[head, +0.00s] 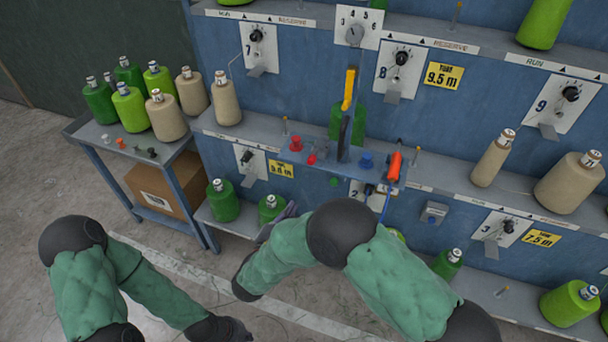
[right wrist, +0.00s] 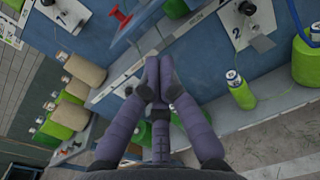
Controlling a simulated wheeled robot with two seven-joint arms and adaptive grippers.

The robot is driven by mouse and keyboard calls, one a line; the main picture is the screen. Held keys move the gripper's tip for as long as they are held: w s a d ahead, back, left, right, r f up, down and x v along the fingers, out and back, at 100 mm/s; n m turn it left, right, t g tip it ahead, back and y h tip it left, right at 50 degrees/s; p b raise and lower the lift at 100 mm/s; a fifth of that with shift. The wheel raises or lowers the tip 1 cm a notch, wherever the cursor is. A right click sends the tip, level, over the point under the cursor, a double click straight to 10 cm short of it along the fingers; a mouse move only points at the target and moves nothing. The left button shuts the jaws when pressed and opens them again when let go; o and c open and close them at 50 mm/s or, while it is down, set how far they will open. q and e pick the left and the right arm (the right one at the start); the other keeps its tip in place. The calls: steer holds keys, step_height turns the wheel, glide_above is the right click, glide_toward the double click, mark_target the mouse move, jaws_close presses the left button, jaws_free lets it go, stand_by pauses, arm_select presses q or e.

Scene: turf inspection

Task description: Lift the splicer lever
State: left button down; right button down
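The splicer stands on a small grey-blue shelf (head: 325,164) in the middle of the rack. Its lever, a dark upright bar with a yellow handle (head: 349,90), points up in the head view. My right gripper (head: 287,212) is below and left of the splicer, partly hidden by my own arm. In the right wrist view its two fingers (right wrist: 158,72) are together with nothing visible between them. The lever is not clearly seen there. My left gripper (head: 235,329) is low at the bottom edge, apart from the rack; its fingers cannot be made out.
Red knobs (head: 296,144), a blue knob (head: 366,160) and an orange-red tool (head: 395,165) are on the splicer shelf. Green and tan cones fill the rack shelves. A side table (head: 91,132) with more cones stands at left, above a cardboard box (head: 163,186).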

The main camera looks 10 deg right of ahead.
steer(key=shift+d, duration=0.1)
steer(key=w+d+r+b, duration=0.2)
steer(key=w+d+r, duration=0.1)
steer(key=w+d, duration=0.4)
steer(key=shift+w+r, duration=0.15)
steer(key=shift+w, duration=0.7)
